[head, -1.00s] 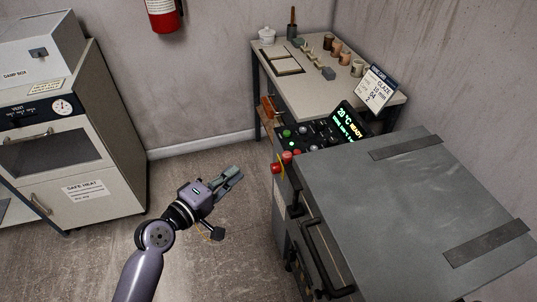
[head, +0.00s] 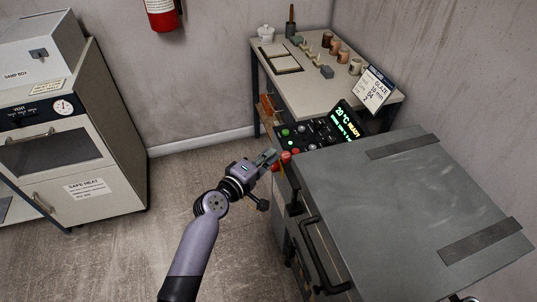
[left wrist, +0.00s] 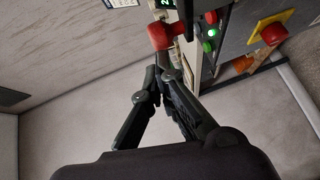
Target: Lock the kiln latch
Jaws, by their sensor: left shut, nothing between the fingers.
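The kiln (head: 410,210) stands at the right with its grey lid down. A red knob (head: 285,156), which looks like the latch handle, sits at its front left corner beside the control panel. It shows larger as a red grip (left wrist: 160,36) at the top of the left wrist view. My left gripper (head: 271,157) is shut and empty, with its fingertips right at the red knob. In the left wrist view the closed fingertips (left wrist: 159,68) lie just below the red grip; I cannot tell whether they touch. My right gripper is out of view.
A red button on a yellow plate (left wrist: 272,33) is close by. The control panel (head: 310,132) has a lit green button and a display. A table (head: 330,88) with pots stands behind. A cabinet oven (head: 95,195) is at left. Open floor (head: 150,255) lies between.

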